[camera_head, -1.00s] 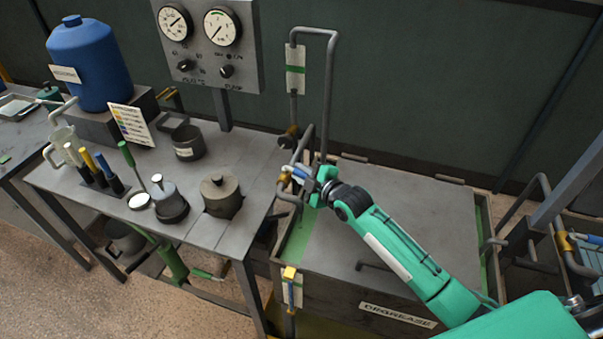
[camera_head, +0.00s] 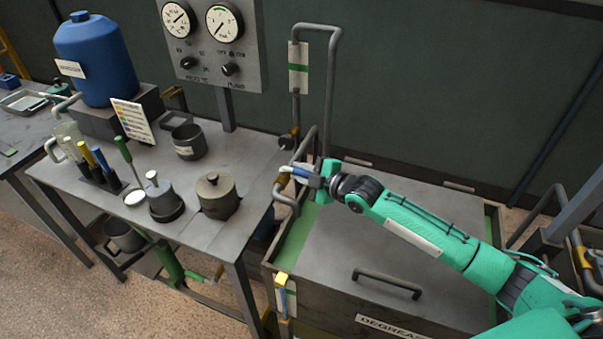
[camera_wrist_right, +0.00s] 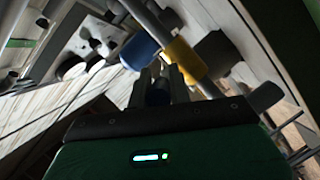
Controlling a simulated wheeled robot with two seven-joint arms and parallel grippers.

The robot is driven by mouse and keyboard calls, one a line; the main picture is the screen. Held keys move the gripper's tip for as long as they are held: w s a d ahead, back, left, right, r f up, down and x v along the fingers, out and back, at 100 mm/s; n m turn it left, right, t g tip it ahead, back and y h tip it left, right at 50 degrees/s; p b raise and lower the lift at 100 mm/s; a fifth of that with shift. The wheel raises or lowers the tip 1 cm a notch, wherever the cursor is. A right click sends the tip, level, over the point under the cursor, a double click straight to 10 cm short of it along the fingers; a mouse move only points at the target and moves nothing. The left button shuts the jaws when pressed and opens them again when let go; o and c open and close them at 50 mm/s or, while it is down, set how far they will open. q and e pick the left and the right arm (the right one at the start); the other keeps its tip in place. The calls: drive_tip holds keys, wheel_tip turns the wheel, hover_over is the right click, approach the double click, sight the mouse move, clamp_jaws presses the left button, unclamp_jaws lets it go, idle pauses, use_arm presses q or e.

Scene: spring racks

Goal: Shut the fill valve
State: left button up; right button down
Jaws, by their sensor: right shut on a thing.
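The fill valve has a brass body (camera_head: 283,180) on a grey bent pipe at the back left corner of the degrease tank. Its lever has a blue sleeve (camera_head: 299,171). My right gripper (camera_head: 308,177) is at the valve, shut on the lever. In the right wrist view the blue sleeve (camera_wrist_right: 138,52) and the yellow brass body (camera_wrist_right: 185,58) show just beyond the fingers (camera_wrist_right: 163,82). The fingers hide part of the lever, so its exact angle is hard to tell. My left gripper is not in view.
The lidded tank (camera_head: 400,240) lies under my right arm. A tall pipe (camera_head: 331,95) rises close behind the gripper. The bench (camera_head: 240,225) with pots and a blue jug (camera_head: 95,60) stands to the left.

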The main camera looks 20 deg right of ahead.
drive_tip(key=c, duration=1.3)
unclamp_jaws()
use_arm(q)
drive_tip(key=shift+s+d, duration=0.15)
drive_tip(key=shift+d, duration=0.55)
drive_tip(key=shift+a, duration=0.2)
use_arm(e)
drive_tip(key=shift+s+d, duration=0.2)
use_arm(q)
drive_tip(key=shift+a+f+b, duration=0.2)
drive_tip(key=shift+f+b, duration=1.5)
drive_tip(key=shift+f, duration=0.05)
use_arm(e)
drive_tip(key=v, duration=1.3)
drive_tip(key=shift+r, duration=0.2)
drive_tip(key=shift+s+f, duration=0.1)
drive_tip(key=shift+s, duration=0.1)
